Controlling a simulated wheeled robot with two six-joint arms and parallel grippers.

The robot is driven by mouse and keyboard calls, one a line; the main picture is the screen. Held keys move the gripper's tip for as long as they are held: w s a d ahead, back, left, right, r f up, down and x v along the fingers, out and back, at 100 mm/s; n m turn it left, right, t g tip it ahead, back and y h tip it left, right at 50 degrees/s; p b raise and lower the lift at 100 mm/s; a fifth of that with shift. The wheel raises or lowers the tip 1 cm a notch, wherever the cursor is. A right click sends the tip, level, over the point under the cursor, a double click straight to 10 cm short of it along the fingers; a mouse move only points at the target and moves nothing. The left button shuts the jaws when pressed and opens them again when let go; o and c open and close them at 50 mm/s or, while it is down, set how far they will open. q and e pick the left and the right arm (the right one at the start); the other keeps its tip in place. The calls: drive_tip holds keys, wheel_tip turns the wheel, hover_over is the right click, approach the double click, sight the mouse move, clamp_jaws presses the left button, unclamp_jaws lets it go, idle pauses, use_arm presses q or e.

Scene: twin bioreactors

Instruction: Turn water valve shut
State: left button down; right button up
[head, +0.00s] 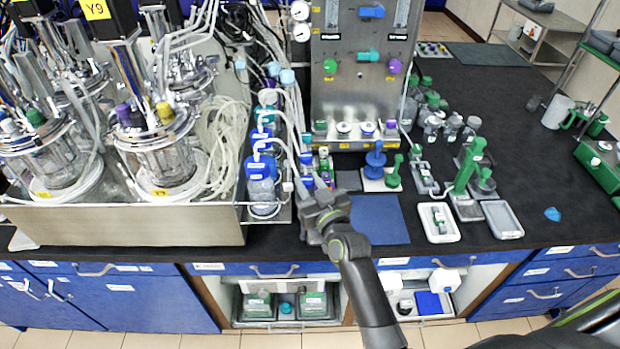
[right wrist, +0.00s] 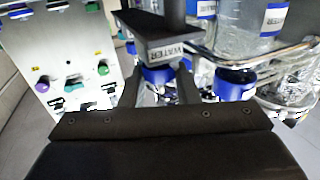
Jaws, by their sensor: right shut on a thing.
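The water valve (right wrist: 157,75) shows in the right wrist view as a blue piece beneath a dark block with a "WATER" label. My right gripper (right wrist: 160,88) has one finger on each side of it and is shut on it. In the head view my right gripper (head: 320,205) is at the front edge of the bench, beside the tubing rack, and hides the valve. Whether the valve is open or shut cannot be told. My left gripper is not in view.
Glass bioreactors (head: 160,150) in a steel tray stand at left. Blue-capped bottles (head: 262,170) stand close beside my gripper, with tubes around them. A steel panel (head: 355,90) with coloured knobs stands behind. A blue mat (head: 378,220) and small trays (head: 503,220) lie to the right.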

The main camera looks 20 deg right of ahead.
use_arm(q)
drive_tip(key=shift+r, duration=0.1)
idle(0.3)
use_arm(e)
drive_tip(key=o, duration=1)
drive_tip(key=shift+c, duration=0.2)
